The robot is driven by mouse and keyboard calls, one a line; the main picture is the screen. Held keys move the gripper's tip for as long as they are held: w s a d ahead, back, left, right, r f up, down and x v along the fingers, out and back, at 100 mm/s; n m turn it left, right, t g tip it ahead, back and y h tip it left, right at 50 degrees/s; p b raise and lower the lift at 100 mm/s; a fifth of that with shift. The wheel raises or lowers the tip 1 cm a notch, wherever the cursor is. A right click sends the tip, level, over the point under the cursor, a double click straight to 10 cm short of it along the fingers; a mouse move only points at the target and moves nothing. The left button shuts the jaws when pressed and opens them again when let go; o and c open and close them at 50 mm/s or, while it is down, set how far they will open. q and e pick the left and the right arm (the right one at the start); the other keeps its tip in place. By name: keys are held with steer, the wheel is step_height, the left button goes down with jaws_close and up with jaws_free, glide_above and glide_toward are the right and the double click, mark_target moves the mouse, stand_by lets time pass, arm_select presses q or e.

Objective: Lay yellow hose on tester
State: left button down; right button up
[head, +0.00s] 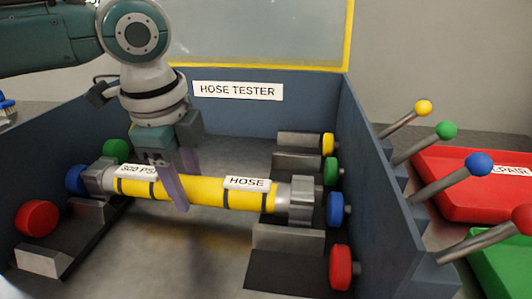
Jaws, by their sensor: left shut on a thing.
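The yellow hose (211,192) has black bands, grey metal end fittings and white labels, one reading HOSE. It lies roughly level across the inside of the hose tester (300,96), a blue-grey open box. Its left fitting is beside the blue knob on the left wall, and its right fitting is close to the blue knob (335,209) on the right wall. My left gripper (172,190) comes down from above and is shut on the hose left of its middle. I cannot tell whether the fittings rest on the supports. My right gripper is not in view.
Red (341,267), green and yellow knobs line the right inner wall; red (37,218) and green ones show at left. Levers with coloured balls (479,164) stick out beyond the right wall. A red tray (465,205) and a green tray lie at right. A yellow-framed clear panel stands behind.

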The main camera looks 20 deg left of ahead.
arm_select(q)
steer(key=shift+f, duration=0.3)
steer(key=shift+f, duration=0.1)
steer(key=shift+c, duration=1.4)
jaws_free()
